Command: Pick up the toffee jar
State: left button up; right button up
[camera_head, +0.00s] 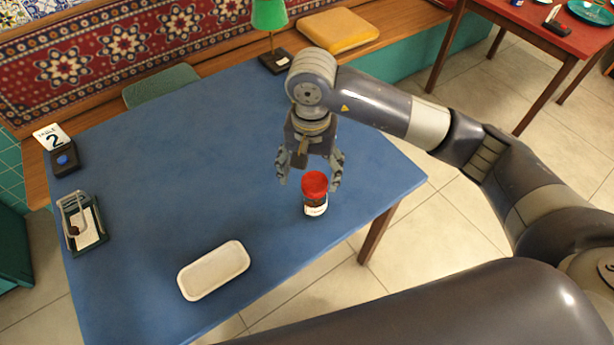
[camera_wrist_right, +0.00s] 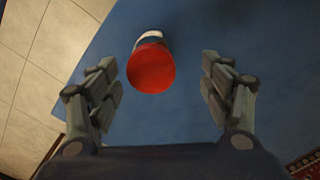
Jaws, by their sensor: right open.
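The toffee jar (camera_head: 315,194) stands upright on the blue table, with a red lid, a dark band and a white label. My right gripper (camera_head: 309,184) hangs over the table, pointing down, with its fingers spread at the jar. In the right wrist view the jar's red lid (camera_wrist_right: 151,68) shows beyond and between the two open fingers (camera_wrist_right: 162,95), apart from both. The fingers hold nothing. My left gripper is not in view.
The blue table (camera_head: 160,180) carries a white tray (camera_head: 214,270), a napkin holder (camera_head: 82,222), a table number sign (camera_head: 56,150) and a green lamp (camera_head: 270,22). The table's right edge is near the jar. The middle of the table is clear.

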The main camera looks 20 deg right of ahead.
aim_at(312, 182)
jog(key=shift+d+f, duration=0.15)
jog(key=shift+f, duration=0.6)
notch_tip(312, 182, down, 4)
jog(key=shift+s+r+p, duration=0.15)
jog(key=shift+p, duration=0.3)
jog(key=shift+f, duration=0.3)
jog(key=f, duration=0.1)
jog(key=f+p, duration=0.1)
jog(key=f, duration=0.1)
jog(key=shift+d+f+p, duration=0.2)
jog(key=shift+d+p, duration=0.1)
jog(key=shift+d, duration=0.1)
jog(key=shift+f, duration=0.6)
jog(key=c, duration=0.3)
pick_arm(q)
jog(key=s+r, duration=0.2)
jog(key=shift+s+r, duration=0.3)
pick_arm(e)
jog(key=c, duration=1)
